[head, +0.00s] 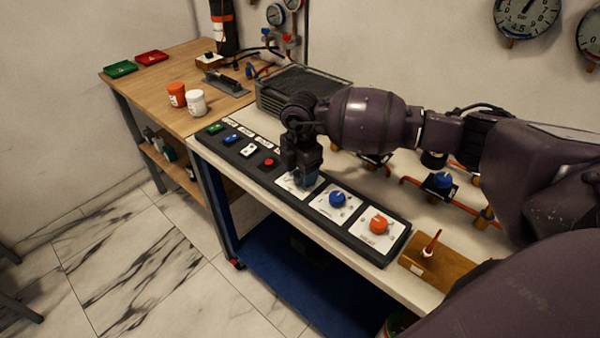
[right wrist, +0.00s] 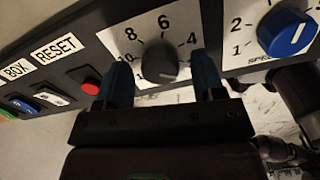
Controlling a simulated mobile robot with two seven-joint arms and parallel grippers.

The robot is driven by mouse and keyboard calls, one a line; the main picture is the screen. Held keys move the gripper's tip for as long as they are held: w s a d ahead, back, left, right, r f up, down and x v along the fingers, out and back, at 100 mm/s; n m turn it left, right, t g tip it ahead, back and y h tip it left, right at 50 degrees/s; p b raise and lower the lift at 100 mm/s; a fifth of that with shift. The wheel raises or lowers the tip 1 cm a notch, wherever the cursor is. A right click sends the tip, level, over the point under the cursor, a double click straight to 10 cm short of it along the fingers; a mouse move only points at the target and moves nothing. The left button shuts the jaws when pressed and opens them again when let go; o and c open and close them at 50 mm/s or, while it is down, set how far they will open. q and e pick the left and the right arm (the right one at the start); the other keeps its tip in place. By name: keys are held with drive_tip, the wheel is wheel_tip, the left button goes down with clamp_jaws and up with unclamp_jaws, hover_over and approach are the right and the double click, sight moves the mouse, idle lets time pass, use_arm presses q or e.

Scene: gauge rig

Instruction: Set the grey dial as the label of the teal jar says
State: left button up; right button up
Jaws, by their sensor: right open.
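The grey dial (right wrist: 158,62) sits on a white plate (right wrist: 125,40) in the right wrist view, with the numbers 8, 6 and 4 readable around it. Its pointer is too dark to read. My right gripper (right wrist: 162,66) is open, with one blue finger on each side of the dial; I cannot tell if they touch it. In the head view my right gripper (head: 304,181) is over the dial's plate (head: 287,186) and hides the dial. I make out no teal jar; an orange jar (head: 177,95) and a white jar (head: 196,103) stand on the wooden table. My left gripper is not in view.
The black panel (head: 228,152) also holds a blue dial (head: 338,199), an orange dial (head: 379,225), a red button (head: 269,162) and several switches. A wooden block with a lever (head: 430,262) stands right of it. Pipes with valves (head: 442,182) lie behind.

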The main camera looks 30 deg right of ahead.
drive_tip(key=shift+f, duration=0.35)
drive_tip(key=c, duration=0.9)
